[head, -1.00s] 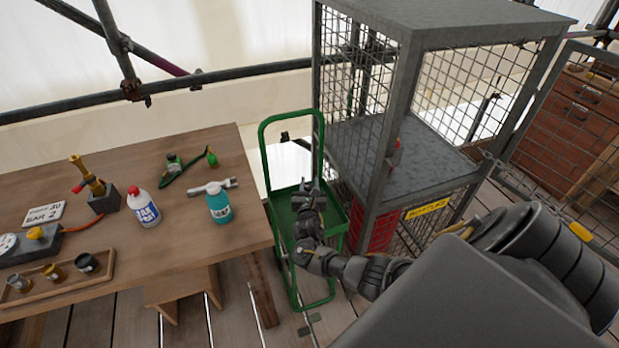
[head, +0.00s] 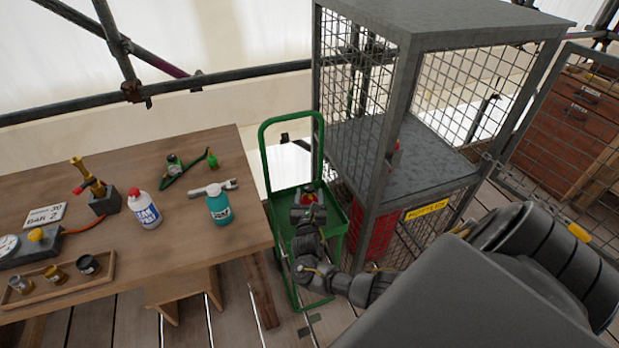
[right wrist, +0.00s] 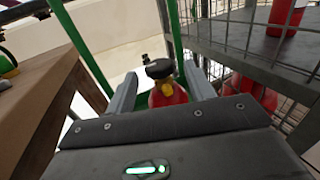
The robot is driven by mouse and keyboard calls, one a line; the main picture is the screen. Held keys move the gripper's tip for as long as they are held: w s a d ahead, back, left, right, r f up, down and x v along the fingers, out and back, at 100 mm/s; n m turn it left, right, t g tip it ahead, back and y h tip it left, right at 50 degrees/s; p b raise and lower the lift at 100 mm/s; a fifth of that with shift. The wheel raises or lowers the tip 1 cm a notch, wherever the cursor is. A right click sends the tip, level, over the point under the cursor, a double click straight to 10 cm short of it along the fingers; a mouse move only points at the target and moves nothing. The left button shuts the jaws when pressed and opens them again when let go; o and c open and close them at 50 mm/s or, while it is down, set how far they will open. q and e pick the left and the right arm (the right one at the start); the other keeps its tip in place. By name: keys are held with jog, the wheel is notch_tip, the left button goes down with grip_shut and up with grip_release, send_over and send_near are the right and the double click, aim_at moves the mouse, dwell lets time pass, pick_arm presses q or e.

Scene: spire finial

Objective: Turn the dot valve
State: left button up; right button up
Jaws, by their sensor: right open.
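A red cylinder (right wrist: 157,98) with a black round valve knob (right wrist: 159,68) and a yellow part below it stands in the green trolley (head: 340,216). I see no dot on the knob at this size. My right gripper (right wrist: 160,75) is open, its two fingers to the left and right of the cylinder's top, apart from the knob as far as I can tell. In the head view my right gripper (head: 308,212) is over the trolley and hides most of the cylinder. My left gripper is not in view.
A grey mesh cage (head: 385,190) stands close right of the trolley, with a red bottle (right wrist: 287,16) on its shelf. The wooden table (head: 150,165) at left holds a white bottle (head: 145,210), a teal bottle (head: 219,207) and tools.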

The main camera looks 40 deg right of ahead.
jog(key=v, duration=0.6)
dwell(0.4)
